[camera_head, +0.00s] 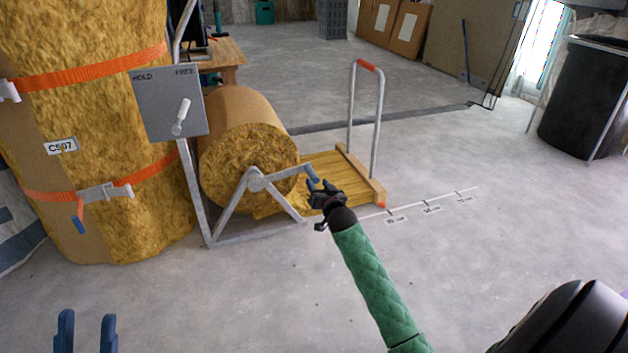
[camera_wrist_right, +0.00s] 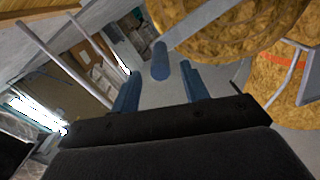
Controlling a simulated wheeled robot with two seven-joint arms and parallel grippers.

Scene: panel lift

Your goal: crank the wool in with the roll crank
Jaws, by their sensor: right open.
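The wool roll (camera_head: 252,150) sits on a grey metal stand at left centre, its flat end facing me. The roll crank (camera_head: 278,174) runs from the hub to a blue handle (camera_head: 311,174) on the right. A strip of wool (camera_head: 325,172) lies flat beside the roll. My right gripper (camera_head: 318,186) is open at the handle; in the right wrist view the handle (camera_wrist_right: 160,62) shows between and beyond the fingertips, and contact cannot be told. My left gripper (camera_head: 87,330) is open and empty at the bottom left, away from the crank.
A grey HOLD/FREE panel (camera_head: 168,104) with a white lever stands left of the roll. A strapped wool bale (camera_head: 100,130) fills the left. A hoop with a red grip (camera_head: 367,66) stands at the strip's end, near a floor scale (camera_head: 428,203). Floor ahead is clear.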

